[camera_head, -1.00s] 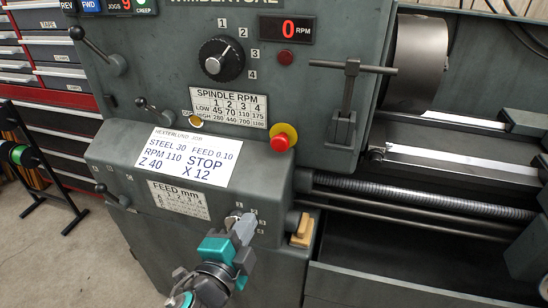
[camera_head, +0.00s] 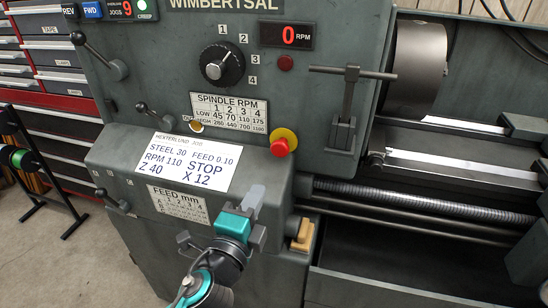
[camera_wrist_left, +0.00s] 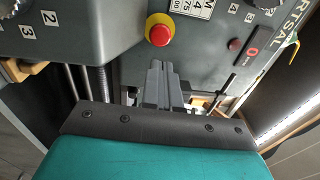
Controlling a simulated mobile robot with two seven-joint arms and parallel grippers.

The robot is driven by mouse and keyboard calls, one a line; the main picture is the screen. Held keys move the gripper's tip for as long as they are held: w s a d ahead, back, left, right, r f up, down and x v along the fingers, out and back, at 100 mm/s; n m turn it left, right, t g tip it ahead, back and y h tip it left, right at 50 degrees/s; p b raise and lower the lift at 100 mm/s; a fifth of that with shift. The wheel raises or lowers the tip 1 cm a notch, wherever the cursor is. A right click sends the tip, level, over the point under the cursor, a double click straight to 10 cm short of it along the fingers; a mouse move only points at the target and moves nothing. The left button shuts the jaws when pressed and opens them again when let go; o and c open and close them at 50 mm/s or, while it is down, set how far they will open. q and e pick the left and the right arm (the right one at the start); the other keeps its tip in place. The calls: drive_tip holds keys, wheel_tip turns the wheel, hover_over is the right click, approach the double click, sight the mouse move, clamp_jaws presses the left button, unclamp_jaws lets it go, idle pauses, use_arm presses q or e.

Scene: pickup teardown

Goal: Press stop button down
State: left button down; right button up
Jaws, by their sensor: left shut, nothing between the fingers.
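The red stop button (camera_head: 280,146) sits on a yellow round base on the lathe's front panel, right of the spindle speed plate. In the left wrist view the red button (camera_wrist_left: 159,36) shows just beyond the fingertips. My left gripper (camera_head: 254,196) is in front of the lower headstock, below and left of the button, with its fingers pointing up toward it. In the left wrist view the left gripper (camera_wrist_left: 160,66) has its fingers together, with nothing between them and a gap to the button. My right gripper is not in view.
A job card (camera_head: 187,162) lies on the sloped ledge left of the button. A lever (camera_head: 347,100) stands out to the right of it. A yellow block (camera_head: 301,235) sits below. The lead screw (camera_head: 420,201) runs off to the right.

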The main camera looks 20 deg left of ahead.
sight(278, 151)
use_arm(q)
drive_tip(key=w, duration=0.7)
drive_tip(key=w+p, duration=0.1)
drive_tip(key=w, duration=0.3)
drive_tip(key=shift+w+d+r, duration=0.2)
drive_tip(key=shift+r, duration=0.1)
